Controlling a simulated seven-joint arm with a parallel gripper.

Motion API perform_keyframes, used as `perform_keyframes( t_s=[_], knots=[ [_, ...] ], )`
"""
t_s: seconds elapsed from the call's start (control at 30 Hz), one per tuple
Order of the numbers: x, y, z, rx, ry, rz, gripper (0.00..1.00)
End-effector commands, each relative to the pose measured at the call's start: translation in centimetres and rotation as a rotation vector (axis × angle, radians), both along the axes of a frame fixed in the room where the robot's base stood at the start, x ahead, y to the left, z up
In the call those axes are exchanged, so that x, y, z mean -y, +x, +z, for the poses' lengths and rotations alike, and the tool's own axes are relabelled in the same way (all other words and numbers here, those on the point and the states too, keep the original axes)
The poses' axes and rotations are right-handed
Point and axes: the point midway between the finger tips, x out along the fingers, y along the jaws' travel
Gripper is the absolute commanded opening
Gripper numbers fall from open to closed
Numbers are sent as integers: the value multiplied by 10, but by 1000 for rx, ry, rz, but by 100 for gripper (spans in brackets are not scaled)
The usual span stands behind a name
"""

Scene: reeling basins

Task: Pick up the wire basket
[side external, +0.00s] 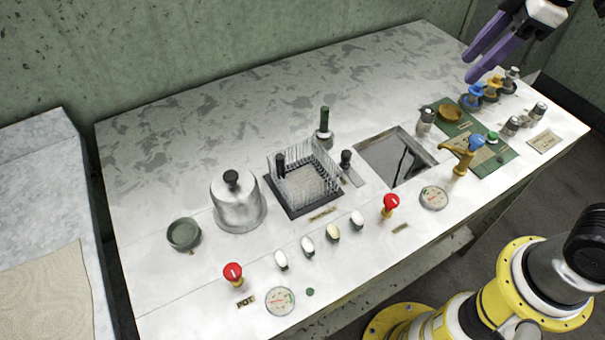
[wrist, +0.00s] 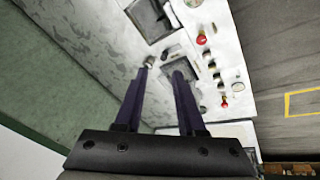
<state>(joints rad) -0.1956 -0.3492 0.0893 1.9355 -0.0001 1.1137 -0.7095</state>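The wire basket (side external: 318,157) is a square cage of thin pale wires. It stands upright over a dark square area in the middle of the white-grey counter, with a dark upright handle on its left side and another dark knob near its right side. In the wrist view the basket's dark square area (wrist: 185,68) appears small and far off, partly behind a finger; its wires cannot be made out. My gripper (side external: 470,66) is high above the counter's far right part, well away from the basket. Its two purple fingers (wrist: 160,74) are apart with nothing between them.
A metal dome lid (side external: 238,205) stands close left of the basket, and a green-handled tool (side external: 324,128) close behind it. A square basin (side external: 378,158) opens to the right. White and cream cocoons (side external: 307,245) and red knobs (side external: 391,203) line the front. The counter's back left is clear.

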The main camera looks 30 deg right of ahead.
Motion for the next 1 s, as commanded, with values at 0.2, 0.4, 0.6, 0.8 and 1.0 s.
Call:
perform_keyframes(
  t_s=[0.2, 0.4, 0.6, 0.8, 1.0],
  knots=[
    [-80, 67, -23, -121, -88, 354, 39],
    [-158, 94, -71, -222, -141, 557, 39],
    [-199, 87, -115, -303, -176, 642, 39],
    [-206, 81, -136, -315, -183, 662, 39],
    [-205, 82, -174, -316, -183, 660, 39]
  ],
)
